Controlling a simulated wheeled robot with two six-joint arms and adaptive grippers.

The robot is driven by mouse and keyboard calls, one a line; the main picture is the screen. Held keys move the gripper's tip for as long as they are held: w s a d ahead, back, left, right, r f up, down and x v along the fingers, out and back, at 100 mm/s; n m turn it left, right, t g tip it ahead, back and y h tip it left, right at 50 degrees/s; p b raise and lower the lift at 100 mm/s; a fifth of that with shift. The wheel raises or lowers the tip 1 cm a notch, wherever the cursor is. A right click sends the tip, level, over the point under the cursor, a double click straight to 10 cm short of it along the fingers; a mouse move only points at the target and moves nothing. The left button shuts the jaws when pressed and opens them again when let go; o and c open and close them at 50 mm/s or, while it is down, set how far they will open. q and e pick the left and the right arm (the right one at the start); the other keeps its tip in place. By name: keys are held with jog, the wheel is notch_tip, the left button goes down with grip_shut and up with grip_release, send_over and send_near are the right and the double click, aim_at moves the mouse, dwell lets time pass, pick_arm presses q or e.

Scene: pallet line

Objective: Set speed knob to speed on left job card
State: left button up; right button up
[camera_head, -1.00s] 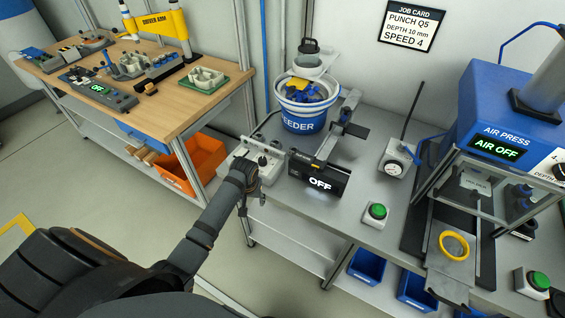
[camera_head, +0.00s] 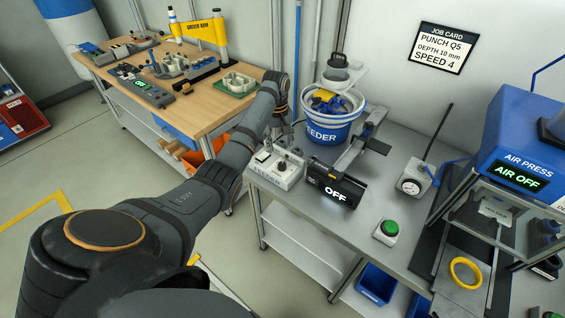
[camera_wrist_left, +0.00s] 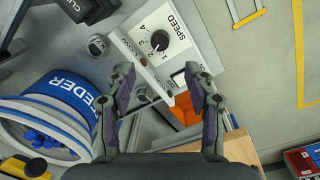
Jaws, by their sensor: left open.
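The job card (camera_head: 442,47) on the wall reads PUNCH Q5, DEPTH 10 mm, SPEED 4. The pale control box (camera_head: 276,167) stands on the bench's left end with a black speed knob (camera_head: 283,166) on top. In the left wrist view the speed knob (camera_wrist_left: 160,41) sits beside the word SPEED and numbers 1 to 4; its white mark seems to point to the lower numbers, but I cannot tell which. My left gripper (camera_head: 287,121) hangs above and behind the box. In the wrist view my left gripper (camera_wrist_left: 160,76) is open and empty, its fingers apart from the knob.
The feeder bowl (camera_head: 332,112) stands close to the right of my left gripper. A black display (camera_head: 331,184) reading OFF is right of the box. A green button (camera_head: 389,229) and a gauge (camera_head: 411,182) lie further right. A wooden table (camera_head: 205,88) stands behind left.

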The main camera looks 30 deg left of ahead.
aim_at(282, 164)
pick_arm(q)
jog(key=f, duration=0.5)
jog(key=f+p, duration=0.1)
jog(key=f, duration=0.4)
jog(key=shift+w+d+f, duration=0.15)
jog(key=shift+w+f, duration=0.05)
jog(key=shift+f, duration=0.15)
jog(key=shift+c, duration=0.2)
grip_shut()
